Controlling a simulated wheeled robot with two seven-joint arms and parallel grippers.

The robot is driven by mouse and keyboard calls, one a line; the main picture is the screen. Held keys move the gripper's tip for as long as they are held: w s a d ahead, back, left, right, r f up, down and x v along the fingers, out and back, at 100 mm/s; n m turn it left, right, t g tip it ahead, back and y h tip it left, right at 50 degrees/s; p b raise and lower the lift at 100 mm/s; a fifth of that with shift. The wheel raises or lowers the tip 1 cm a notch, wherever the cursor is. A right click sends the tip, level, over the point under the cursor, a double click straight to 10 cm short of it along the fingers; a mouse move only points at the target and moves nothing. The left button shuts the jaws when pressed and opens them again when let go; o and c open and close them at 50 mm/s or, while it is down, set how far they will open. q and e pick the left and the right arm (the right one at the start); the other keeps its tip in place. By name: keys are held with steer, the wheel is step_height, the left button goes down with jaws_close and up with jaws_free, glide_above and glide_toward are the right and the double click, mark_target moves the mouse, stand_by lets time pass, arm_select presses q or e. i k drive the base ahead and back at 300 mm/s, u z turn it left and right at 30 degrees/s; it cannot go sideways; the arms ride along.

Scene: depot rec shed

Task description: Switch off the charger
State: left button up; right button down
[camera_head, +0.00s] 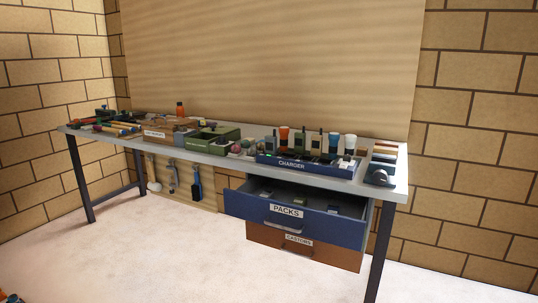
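The charger (308,168) is a long blue unit labelled CHARGER near the front edge of the workbench (222,159), right of its middle. A row of packs or tools stands in and behind it, with orange, blue and white tops among them. Neither of my grippers can be made out in the view.
Below the charger, the blue PACKS drawer (260,215) is pulled open over the brown CASTORS drawer (310,247). A green box (212,142) and labelled wooden tray stand left. Small colourful items lie at the bottom left corner. The floor (170,255) in front is clear.

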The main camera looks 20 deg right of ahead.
mark_target(344, 165)
steer(key=u, duration=0.35)
steer(key=i, duration=1)
steer(key=z, duration=0.8)
steer(key=i, duration=0.8)
steer(key=z, duration=0.8)
